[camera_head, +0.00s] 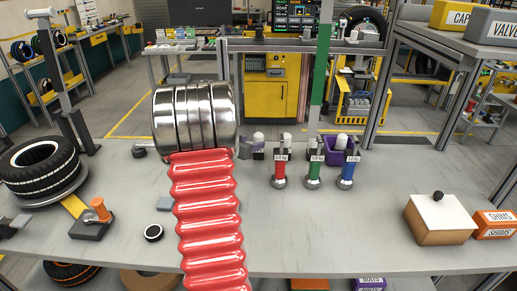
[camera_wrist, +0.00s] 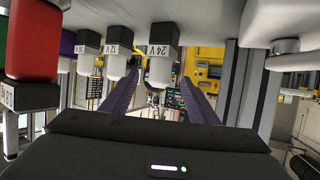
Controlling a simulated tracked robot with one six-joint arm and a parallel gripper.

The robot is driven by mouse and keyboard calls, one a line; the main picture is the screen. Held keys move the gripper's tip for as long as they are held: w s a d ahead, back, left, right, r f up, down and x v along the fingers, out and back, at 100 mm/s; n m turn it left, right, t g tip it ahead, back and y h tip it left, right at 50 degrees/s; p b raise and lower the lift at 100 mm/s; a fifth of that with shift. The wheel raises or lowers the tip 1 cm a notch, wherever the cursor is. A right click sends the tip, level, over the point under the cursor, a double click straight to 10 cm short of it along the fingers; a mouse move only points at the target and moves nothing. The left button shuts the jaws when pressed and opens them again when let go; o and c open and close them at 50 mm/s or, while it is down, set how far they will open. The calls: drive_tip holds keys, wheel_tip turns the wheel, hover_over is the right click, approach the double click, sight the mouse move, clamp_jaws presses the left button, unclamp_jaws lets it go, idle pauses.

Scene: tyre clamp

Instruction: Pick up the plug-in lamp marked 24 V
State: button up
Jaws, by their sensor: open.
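The lamp marked 24 V (camera_wrist: 159,68) has a black labelled socket and a white bulb. It appears upside down in the wrist view, with the bulb pointing down the picture. My gripper (camera_wrist: 161,82) is open, with one dark finger on each side of the bulb in that view. I cannot tell whether either finger touches it. Beside it to the left is a lamp marked 12 V (camera_wrist: 112,62), then others. In the head view a white bulb (camera_head: 259,138) beside my chrome arm part appears to be the 24 V lamp. My arm hides most of the gripper there.
Red (camera_head: 279,170), green (camera_head: 314,172) and blue (camera_head: 347,171) labelled pieces stand on the bench in front of the lamps. A purple bin (camera_head: 332,157) is behind them. A tyre (camera_head: 40,165) is at left, and a lidded box (camera_head: 440,225) is at right.

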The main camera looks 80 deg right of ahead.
sight(256, 141)
drive_tip(key=shift+x, duration=0.8)
drive_tip(key=shift+d, duration=0.1)
drive_tip(key=shift+x, duration=2.55)
drive_tip(key=shift+c, duration=0.2)
drive_tip(key=c, duration=1.2)
drive_tip(key=shift+o, duration=0.2)
wheel_tip(256, 141, up, 28)
